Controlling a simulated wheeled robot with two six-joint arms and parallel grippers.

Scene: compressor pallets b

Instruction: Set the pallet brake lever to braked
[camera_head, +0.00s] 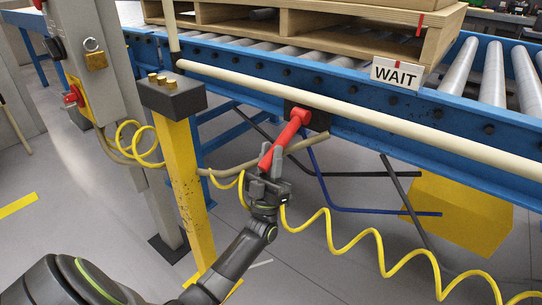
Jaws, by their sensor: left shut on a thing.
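The pallet brake lever (284,136) is a red handle mounted on a dark bracket (306,117) under the blue conveyor rail. It slants down and left from the bracket. My left gripper (268,164) is shut on the lever's lower end, its fingers around the red grip. The fingers hide part of that end. A wooden pallet (400,40) stands on the rollers above, with a white WAIT sign (396,74) in front of it. My right gripper is not in view.
A yellow post with a grey box (172,97) stands left of the lever. A coiled yellow hose (345,245) hangs below and right of my gripper. A beige rail (400,120) runs along the blue conveyor (450,112). A grey column with a padlock (96,61) stands at left.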

